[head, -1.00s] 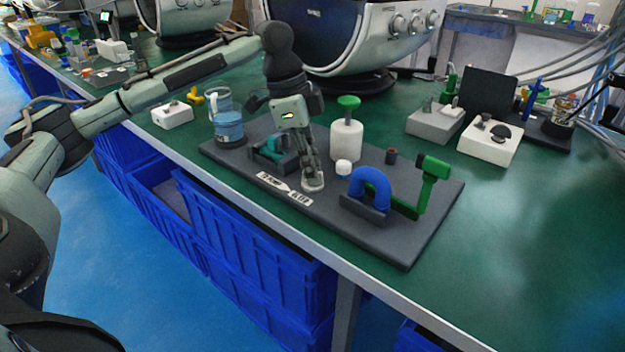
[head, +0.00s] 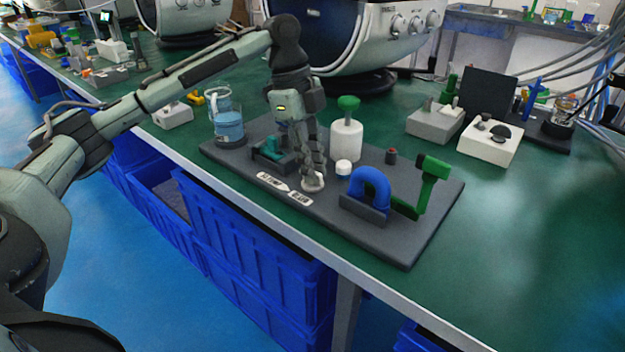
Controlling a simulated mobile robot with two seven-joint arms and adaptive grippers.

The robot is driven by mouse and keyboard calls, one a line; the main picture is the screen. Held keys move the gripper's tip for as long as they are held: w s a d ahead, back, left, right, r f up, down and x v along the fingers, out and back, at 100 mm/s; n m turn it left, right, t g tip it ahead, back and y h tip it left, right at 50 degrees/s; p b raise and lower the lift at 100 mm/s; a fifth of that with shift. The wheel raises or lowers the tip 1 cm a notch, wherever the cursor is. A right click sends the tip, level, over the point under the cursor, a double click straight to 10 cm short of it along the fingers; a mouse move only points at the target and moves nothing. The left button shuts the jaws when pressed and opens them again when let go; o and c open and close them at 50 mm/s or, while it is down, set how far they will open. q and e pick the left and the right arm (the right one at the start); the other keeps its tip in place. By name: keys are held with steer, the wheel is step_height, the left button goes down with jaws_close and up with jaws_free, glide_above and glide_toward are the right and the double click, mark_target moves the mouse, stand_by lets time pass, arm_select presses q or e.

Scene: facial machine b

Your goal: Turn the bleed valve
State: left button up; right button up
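My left gripper (head: 313,174) points down at a small whitish round part (head: 312,184) on the front edge of a dark board (head: 420,240). This part may be the bleed valve, but the fingers cover much of it. The fingertips are at or touching it. Seen nearly edge-on, the fingers do not show whether they are closed on it. Two white labels, one arrow-shaped (head: 272,181) and one rectangular (head: 301,198), lie just in front; their print is too small to read surely. My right gripper is not in view.
On the board stand a blue arch (head: 371,185), a green lever (head: 432,180), a white bottle with a green knob (head: 347,138), a white-capped small part (head: 343,168) and a teal piece in a dark holder (head: 270,148). A water beaker (head: 228,124) is at its left.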

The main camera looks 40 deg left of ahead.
mark_target(318, 173)
arm_select(q)
steer(key=shift+o, duration=0.9)
steer(key=shift+s+r, duration=0.15)
steer(key=shift+r, duration=2.25)
steer(key=shift+f, duration=0.1)
